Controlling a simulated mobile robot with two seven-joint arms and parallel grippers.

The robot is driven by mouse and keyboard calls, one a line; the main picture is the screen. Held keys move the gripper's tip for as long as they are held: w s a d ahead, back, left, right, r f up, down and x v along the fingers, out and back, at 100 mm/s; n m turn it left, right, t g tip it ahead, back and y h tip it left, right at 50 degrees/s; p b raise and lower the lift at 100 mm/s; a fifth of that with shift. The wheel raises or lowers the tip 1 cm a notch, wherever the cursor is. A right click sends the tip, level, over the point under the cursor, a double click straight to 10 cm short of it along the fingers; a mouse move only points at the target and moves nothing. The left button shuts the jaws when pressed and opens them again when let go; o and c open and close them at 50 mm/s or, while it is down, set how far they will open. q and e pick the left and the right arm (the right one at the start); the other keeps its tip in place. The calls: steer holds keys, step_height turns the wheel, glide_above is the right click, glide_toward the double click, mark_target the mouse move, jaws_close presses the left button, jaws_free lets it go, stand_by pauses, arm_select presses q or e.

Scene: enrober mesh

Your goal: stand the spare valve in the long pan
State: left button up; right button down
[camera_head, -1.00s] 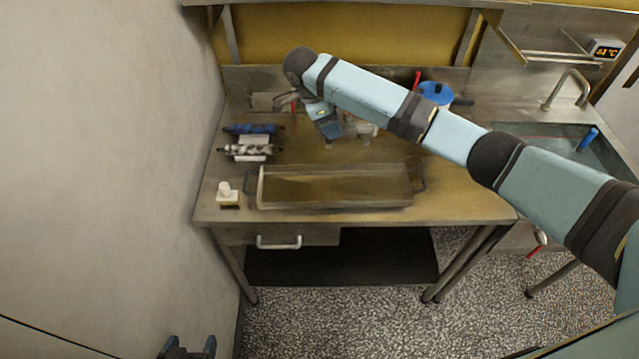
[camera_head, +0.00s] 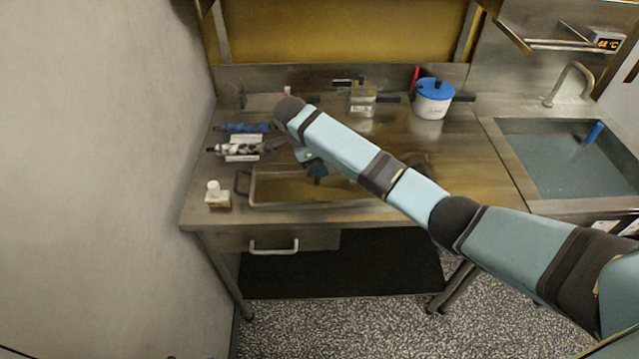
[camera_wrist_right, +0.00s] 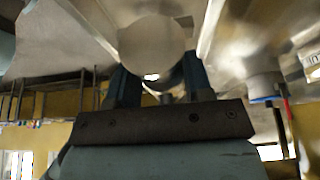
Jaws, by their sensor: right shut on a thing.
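The long pan (camera_head: 258,203) is a shallow metal tray with end handles, lying along the front left of the worktop. My right gripper (camera_head: 318,170) is over it, low near its back side; my arm crosses in front of the pan's right part. In the right wrist view the gripper (camera_wrist_right: 158,88) is shut on a grey metal piece with a round end face (camera_wrist_right: 152,45), which I take to be the spare valve. In the head view my wrist mostly hides it. I cannot tell whether it touches the pan. Only specks of my left gripper show at the bottom edge.
A small white-capped item (camera_head: 214,198) stands left of the pan. Blue (camera_head: 243,128) and black-and-white (camera_head: 236,149) rollers lie behind it. A clear container (camera_head: 361,99) and a blue-lidded pot (camera_head: 434,100) stand at the back. A sink (camera_head: 510,140) is at right.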

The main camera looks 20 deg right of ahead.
steer(key=shift+f, duration=0.45)
step_height(320, 180, down, 3)
steer(key=shift+r, duration=0.2)
steer(key=shift+f, duration=0.5)
arm_select(q)
steer(key=shift+a+r, duration=0.15)
steer(key=shift+r, duration=0.05)
steer(key=shift+s, duration=0.1)
arm_select(e)
steer(key=c, duration=0.5)
jaws_free()
steer(key=shift+f, duration=0.15)
arm_select(q)
steer(key=shift+r, duration=0.1)
